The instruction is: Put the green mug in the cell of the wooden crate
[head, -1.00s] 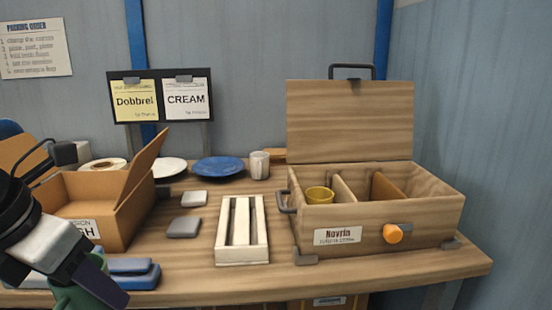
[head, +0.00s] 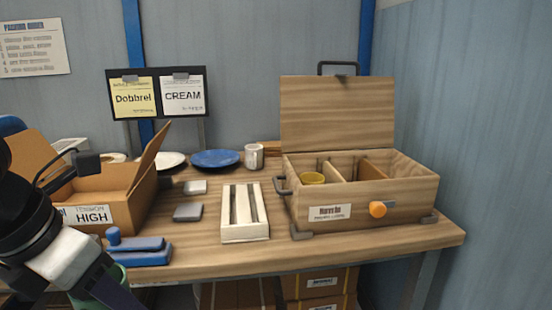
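The wooden crate (head: 408,207) stands at the right of the table with its lid (head: 338,113) raised. Dividers split its inside into cells. A yellow mug (head: 312,178) sits in the left cell; the middle and right cells look empty, though their floors are partly hidden. My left gripper (head: 112,292) is low at the bottom left, in front of the table's edge. It appears shut on the green mug (head: 86,301), which is mostly hidden behind the fingers and cut by the frame. My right gripper is not in view.
A white slatted rack (head: 244,230) stands left of the crate. Bare table lies before the rack and crate.

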